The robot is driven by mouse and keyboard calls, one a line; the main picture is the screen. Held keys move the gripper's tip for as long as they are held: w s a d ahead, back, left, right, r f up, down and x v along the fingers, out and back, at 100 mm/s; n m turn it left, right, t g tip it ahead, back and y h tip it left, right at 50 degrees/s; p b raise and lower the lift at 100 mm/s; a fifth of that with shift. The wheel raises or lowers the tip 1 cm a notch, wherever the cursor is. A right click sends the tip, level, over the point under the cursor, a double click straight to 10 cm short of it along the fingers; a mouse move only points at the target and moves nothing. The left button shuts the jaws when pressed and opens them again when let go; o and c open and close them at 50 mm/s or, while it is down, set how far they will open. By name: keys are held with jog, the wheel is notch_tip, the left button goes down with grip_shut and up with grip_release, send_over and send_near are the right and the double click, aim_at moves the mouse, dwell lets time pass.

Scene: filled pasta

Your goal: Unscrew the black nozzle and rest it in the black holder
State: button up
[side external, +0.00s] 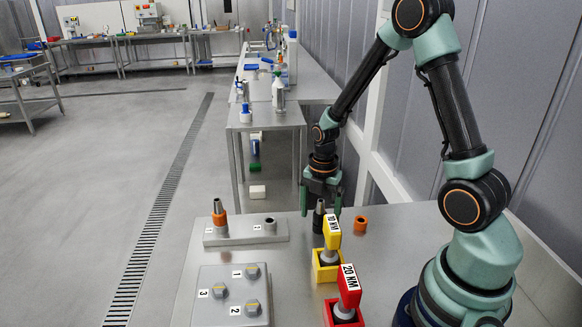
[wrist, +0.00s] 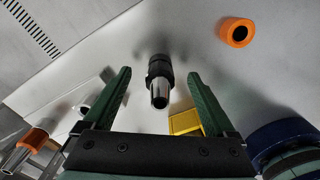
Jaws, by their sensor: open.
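The black nozzle (side external: 318,224), with a silver tip, stands upright on the table behind the yellow-handled tool. It also shows in the wrist view (wrist: 158,85). Its dark base seems to sit in the black holder (wrist: 156,60), but the two blacks merge and the edge between them is hard to tell. My gripper (side external: 321,213) points down over the nozzle. Its green fingers are open, one on each side of the nozzle, with visible gaps in the wrist view. On the grey plate (side external: 245,239), a short bare dark fitting (side external: 270,224) stands at the right position.
An orange nozzle (side external: 219,218) with a silver tip stands on the plate's left. An empty orange holder (side external: 360,224) is right of my gripper. Yellow (side external: 332,234) and red (side external: 349,286) torque tools stand in front. A block with numbered bolts (side external: 231,300) lies front left.

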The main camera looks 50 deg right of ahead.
jog(key=shift+r, duration=3.55)
notch_tip(320, 180, up, 11)
jog(key=s+a+r+m+t, duration=0.2)
jog(key=a+m, duration=0.3)
jog(key=m, duration=0.5)
jog(key=s+a+r+m+t, duration=0.2)
jog(key=a+m, duration=0.3)
jog(key=m, duration=0.5)
jog(key=shift+s+m+t, duration=0.3)
jog(key=shift+s+t, duration=0.5)
jog(key=shift+s, duration=0.1)
